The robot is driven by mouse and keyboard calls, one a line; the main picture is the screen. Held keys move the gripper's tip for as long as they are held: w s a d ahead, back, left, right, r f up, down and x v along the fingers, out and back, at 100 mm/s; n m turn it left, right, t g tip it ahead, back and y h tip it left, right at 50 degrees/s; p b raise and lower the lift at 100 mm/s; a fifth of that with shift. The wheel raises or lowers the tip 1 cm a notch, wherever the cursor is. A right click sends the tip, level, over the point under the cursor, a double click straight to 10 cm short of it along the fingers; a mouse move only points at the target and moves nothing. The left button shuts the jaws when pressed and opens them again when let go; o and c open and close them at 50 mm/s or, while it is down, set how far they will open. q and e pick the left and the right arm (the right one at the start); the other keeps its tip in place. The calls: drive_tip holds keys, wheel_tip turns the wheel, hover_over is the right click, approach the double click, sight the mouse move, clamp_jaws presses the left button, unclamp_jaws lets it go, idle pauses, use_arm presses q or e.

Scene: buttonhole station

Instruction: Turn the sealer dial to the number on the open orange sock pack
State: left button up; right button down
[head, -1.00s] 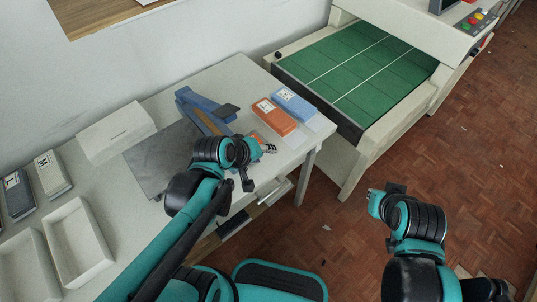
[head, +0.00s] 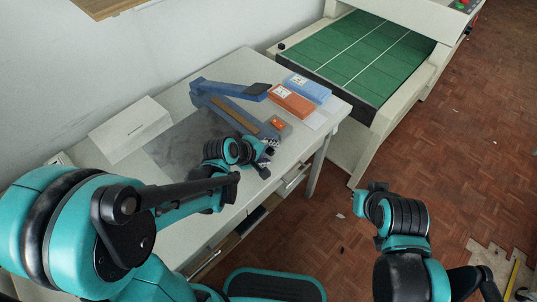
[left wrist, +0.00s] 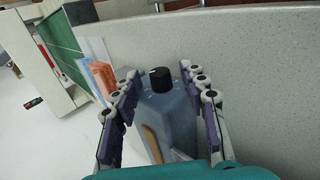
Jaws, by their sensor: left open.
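The blue sealer (head: 238,113) stands on the table with its black-ended lever arm raised. Its black dial (left wrist: 160,79) has a pale mark at the top and shows in the left wrist view between my left fingers. My left gripper (left wrist: 161,74) is open, one finger on either side of the dial, seemingly apart from it. In the head view my left gripper (head: 267,153) is at the sealer's near end, hiding the dial. The orange sock pack (head: 291,101) lies right of the sealer; its label number is too small to read. My right gripper (head: 373,190) is off the table.
A blue pack (head: 311,88) lies beyond the orange one. A small orange piece (head: 278,124) is at the sealer's near end. A white box (head: 130,128) and grey mat (head: 180,145) lie left. A green-belted machine (head: 362,50) stands beyond the table.

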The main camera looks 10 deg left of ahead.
use_arm(q)
clamp_jaws()
drive_tip(key=shift+p, duration=0.3)
idle(0.5)
drive_tip(key=shift+w+d+r+g+y+p, duration=0.1)
drive_tip(key=shift+d+r+g+y+p, duration=0.1)
drive_tip(key=shift+g+y+p, duration=0.3)
drive_tip(key=shift+w+d+r+g+y+p, duration=0.15)
drive_tip(key=shift+g+y+p, duration=0.15)
drive_tip(key=shift+g+p, duration=0.4)
drive_tip(key=shift+w+g+y+p, duration=0.15)
drive_tip(key=shift+g+y+p, duration=0.5)
drive_tip(key=shift+g, duration=0.15)
drive_tip(key=shift+w+g+y, duration=0.1)
drive_tip(key=shift+g+y, duration=0.35)
drive_tip(key=shift+g, duration=0.25)
drive_tip(key=shift+d+p, duration=0.1)
drive_tip(key=shift+p, duration=0.2)
drive_tip(key=shift+f, duration=0.1)
